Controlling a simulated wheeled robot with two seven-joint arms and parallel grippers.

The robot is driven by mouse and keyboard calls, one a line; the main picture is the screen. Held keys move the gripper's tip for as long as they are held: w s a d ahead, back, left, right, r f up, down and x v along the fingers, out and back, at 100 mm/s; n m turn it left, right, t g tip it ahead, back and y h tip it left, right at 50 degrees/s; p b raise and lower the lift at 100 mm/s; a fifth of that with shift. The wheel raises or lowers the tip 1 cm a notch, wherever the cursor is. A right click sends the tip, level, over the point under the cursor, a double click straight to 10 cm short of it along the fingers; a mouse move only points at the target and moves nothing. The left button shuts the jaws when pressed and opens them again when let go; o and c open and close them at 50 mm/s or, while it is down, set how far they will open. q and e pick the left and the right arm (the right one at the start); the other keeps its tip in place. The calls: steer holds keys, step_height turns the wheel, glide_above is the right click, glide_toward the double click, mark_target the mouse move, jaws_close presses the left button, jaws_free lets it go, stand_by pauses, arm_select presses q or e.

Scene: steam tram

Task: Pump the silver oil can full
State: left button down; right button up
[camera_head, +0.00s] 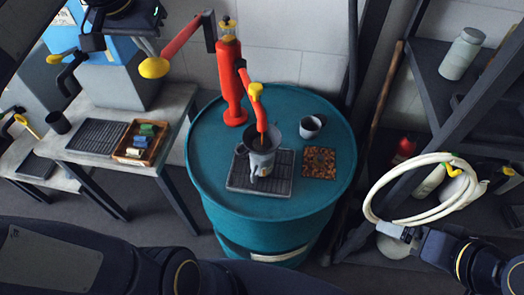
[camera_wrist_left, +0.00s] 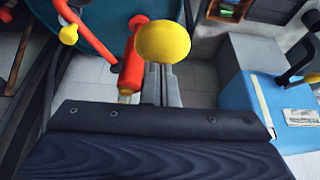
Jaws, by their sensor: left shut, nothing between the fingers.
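The silver oil can (camera_head: 262,160) stands on a dark drip tray (camera_head: 233,180) on the teal drum, under the spout of the red pump (camera_head: 232,90). The spout's lower end reaches into the can's wide mouth; the fill level cannot be seen. The pump's red crank arm reaches left to a yellow ball knob (camera_head: 154,67). My left gripper (camera_head: 149,50) is shut and empty close to this knob, which covers its fingertips in the left wrist view (camera_wrist_left: 163,42). Whether they touch is unclear. My right gripper (camera_head: 408,235) is beside a white hose coil (camera_head: 373,200); its grip is unclear.
A grey mug (camera_head: 311,126) and a square brown mat (camera_head: 319,162) share the drum top. A bench at left holds a wooden tray (camera_head: 120,154) of spools and a ribbed tray (camera_head: 95,136). A dark shelf rack (camera_head: 428,85) stands at right.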

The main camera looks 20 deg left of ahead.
arm_select(q)
steer(key=shift+f+b, duration=1.25)
steer(key=shift+f, duration=0.55)
step_height(320, 180, up, 8)
steer(key=p, duration=0.7)
steer(key=shift+f, duration=0.1)
steer(key=shift+r, duration=0.85)
steer(key=shift+r, duration=0.1)
step_height(320, 180, up, 6)
glide_above(154, 60)
steer(key=shift+w, duration=0.15)
steer(key=s+d+f+h+b, duration=0.1)
steer(key=s+d+f, duration=0.3)
steer(key=f, duration=0.6)
steer(key=s+d+f+h+b, duration=0.1)
steer(key=s+d+f, duration=0.3)
steer(key=f, duration=0.7)
steer(key=s+d+f+t+h+b, duration=0.1)
steer(key=s+d+f, duration=0.3)
steer(key=s+f, duration=0.4)
step_height(154, 60, down, 2)
steer(key=shift+d+f+n+h+b, duration=0.15)
steer(key=shift+d+n+h+b, duration=0.2)
steer(key=shift+h+b, duration=0.2)
